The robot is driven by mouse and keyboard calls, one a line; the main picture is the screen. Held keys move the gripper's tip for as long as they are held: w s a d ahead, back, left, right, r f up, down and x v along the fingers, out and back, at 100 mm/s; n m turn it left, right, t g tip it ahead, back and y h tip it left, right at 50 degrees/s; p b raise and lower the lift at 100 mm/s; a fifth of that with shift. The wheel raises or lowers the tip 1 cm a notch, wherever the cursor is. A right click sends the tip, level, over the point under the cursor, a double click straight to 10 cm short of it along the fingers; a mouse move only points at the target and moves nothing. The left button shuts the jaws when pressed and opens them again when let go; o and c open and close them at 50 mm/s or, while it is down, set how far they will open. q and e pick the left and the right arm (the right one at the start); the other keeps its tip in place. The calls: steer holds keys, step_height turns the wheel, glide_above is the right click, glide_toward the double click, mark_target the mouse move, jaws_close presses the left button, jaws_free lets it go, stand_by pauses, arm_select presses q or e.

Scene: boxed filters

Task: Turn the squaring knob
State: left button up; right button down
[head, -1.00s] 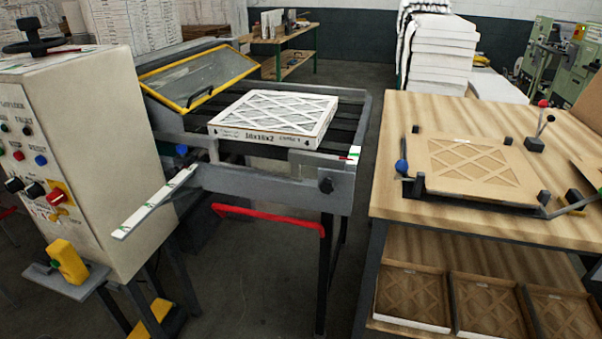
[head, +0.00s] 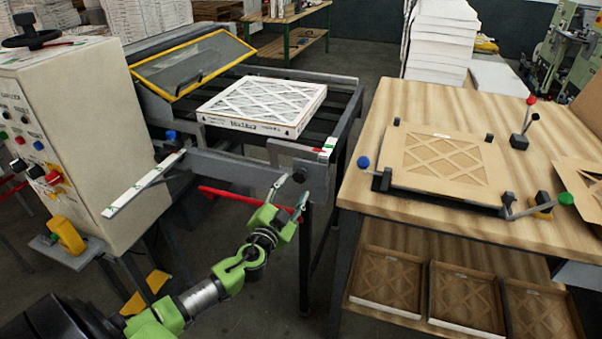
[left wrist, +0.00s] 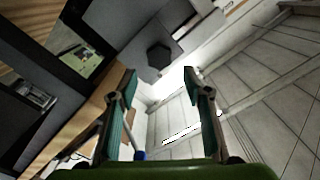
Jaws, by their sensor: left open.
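The squaring knob is a small black knob (head: 299,176) on the grey front plate of the machine's feed table, at its right end. In the left wrist view the dark knob (left wrist: 160,55) shows ahead of the fingertips and between their lines, with a gap left. My left gripper (head: 290,191) is green, open and empty, just in front of and below the knob. Both fingers also show apart in the left wrist view (left wrist: 160,76). A white boxed filter (head: 262,104) lies flat on the feed table. My right gripper is in neither view.
A red bar (head: 230,196) runs below the feed table, close to my left gripper. The control cabinet (head: 85,130) stands at the left. A wooden bench (head: 440,100) with a cardboard-framed fixture stands at the right, across a narrow gap.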

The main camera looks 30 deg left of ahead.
mark_target(300, 177)
arm_select(q)
steer(key=x, duration=0.7)
steer(key=shift+w, duration=0.25)
steer(key=c, duration=1.1)
